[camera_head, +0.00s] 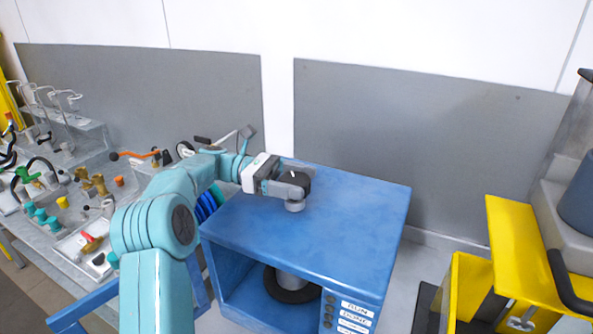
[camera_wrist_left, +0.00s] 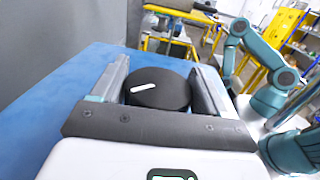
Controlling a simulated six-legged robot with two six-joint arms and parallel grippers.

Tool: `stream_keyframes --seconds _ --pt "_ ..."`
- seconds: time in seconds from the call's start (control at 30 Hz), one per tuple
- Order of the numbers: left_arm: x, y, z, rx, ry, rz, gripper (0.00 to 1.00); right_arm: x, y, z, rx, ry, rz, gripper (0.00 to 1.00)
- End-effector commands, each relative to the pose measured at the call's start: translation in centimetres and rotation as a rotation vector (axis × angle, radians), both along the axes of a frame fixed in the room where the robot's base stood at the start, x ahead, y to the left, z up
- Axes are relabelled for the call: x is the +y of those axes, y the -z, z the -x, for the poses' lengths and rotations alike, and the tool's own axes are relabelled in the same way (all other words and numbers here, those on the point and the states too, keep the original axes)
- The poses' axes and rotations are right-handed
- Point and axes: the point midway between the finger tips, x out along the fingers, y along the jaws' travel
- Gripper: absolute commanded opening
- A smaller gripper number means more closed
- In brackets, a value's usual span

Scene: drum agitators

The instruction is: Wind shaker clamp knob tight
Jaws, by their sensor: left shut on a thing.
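The clamp knob (camera_wrist_left: 160,93) is round and black with a white pointer mark on its top. It stands on a grey collar (camera_head: 295,206) on top of the blue shaker cabinet (camera_head: 350,215). My left gripper (camera_head: 295,184) reaches in from the left and is shut on the knob. In the left wrist view the two fingers (camera_wrist_left: 158,92) stand on either side of the knob. The white mark slants slightly up to the right in that view. My right gripper is not clearly seen; in the left wrist view a teal arm of mine shows at the right.
Inside the open cabinet sits a dark round base (camera_head: 292,288). Labelled buttons (camera_head: 355,312) are on its front right. A cluttered grey bench (camera_head: 75,160) with fittings stands at left. Yellow equipment (camera_head: 515,250) stands at right. The cabinet top around the knob is clear.

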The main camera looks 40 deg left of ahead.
Motion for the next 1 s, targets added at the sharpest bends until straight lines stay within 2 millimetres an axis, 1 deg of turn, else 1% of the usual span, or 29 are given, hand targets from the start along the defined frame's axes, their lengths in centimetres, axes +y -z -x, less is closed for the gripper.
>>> stream_keyframes --seconds 0.03,0.53,0.57,0.6,0.63,1.0 --pt "0.03 -0.47 -0.05 -0.01 0.005 0.0 0.44 0.0 -0.24 0.01 0.0 0.0 0.0 0.43" --pt "0.01 -0.32 -0.02 -0.008 0.022 -0.002 0.44 0.0 -0.32 0.0 0.0 0.0 0.0 0.43" --pt "0.01 -0.32 -0.02 -0.008 0.022 -0.002 0.78 0.0 -0.32 0.0 0.0 0.0 0.0 0.43" --pt "0.01 -0.32 -0.02 -0.008 0.022 -0.002 0.91 0.0 -0.32 0.0 0.0 0.0 0.0 0.43" --pt "0.0 -0.3 -0.01 -0.007 0.022 -0.002 0.95 0.0 -0.32 0.0 0.0 0.0 0.0 0.43" --pt "-0.06 -0.07 -0.01 -0.001 0.025 -0.002 0.95 0.0 -0.29 -0.01 0.0 0.0 0.0 0.43"
